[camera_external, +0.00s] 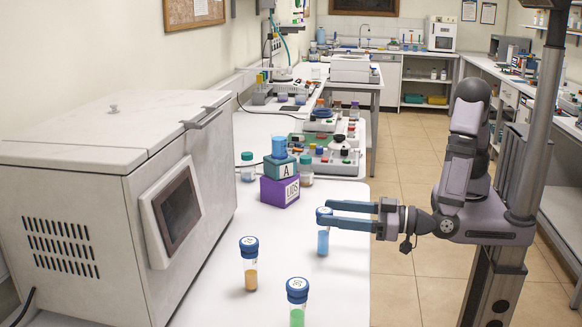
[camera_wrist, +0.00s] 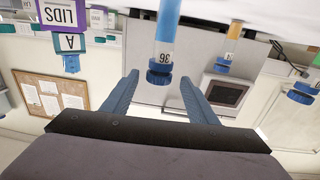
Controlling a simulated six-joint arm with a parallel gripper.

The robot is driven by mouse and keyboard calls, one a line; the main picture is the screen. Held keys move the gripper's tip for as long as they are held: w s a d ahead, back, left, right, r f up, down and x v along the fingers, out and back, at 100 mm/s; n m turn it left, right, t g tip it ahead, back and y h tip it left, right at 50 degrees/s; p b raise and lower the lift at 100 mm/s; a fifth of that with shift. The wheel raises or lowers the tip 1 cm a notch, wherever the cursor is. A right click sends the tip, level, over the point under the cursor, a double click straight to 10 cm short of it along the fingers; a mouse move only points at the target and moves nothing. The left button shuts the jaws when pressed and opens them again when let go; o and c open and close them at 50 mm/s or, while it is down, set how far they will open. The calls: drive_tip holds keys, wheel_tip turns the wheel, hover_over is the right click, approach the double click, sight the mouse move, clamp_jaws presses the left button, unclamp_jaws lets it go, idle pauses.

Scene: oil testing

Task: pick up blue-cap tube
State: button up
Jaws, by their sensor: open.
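Three blue-capped tubes stand upright on the white bench in the external view: one with blue liquid (camera_external: 323,243), one with orange liquid (camera_external: 250,278), and one with green liquid (camera_external: 297,316). My gripper (camera_external: 328,213) is open and level, with its fingers at the cap of the blue-liquid tube, partly covering it. The wrist view is upside down. There, the blue-liquid tube (camera_wrist: 165,40) shows its blue cap and a number label between my open fingertips (camera_wrist: 160,78). No finger visibly closes on it. The orange-liquid tube (camera_wrist: 233,32) shows farther off to the right.
A large grey oven-like box (camera_external: 70,200) fills the left of the bench. A purple LIDS box (camera_external: 280,191) with a teal A box (camera_external: 280,167) on it stands behind the tubes. Clear bench lies around the tubes.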

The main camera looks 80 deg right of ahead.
drive_tip(key=shift+w+d, duration=0.1)
drive_tip(key=shift+w, duration=0.65)
drive_tip(key=shift+w+r+p, duration=0.1)
drive_tip(key=shift+w+p, duration=0.25)
drive_tip(key=shift+p, duration=0.1)
drive_tip(key=w+p, duration=0.1)
drive_tip(key=w, duration=0.3)
drive_tip(key=shift+w+d+p, duration=0.2)
drive_tip(key=shift+p, duration=0.1)
drive_tip(key=shift+c, duration=0.3)
drive_tip(key=c, duration=1.1)
drive_tip(key=shift+r, duration=0.1)
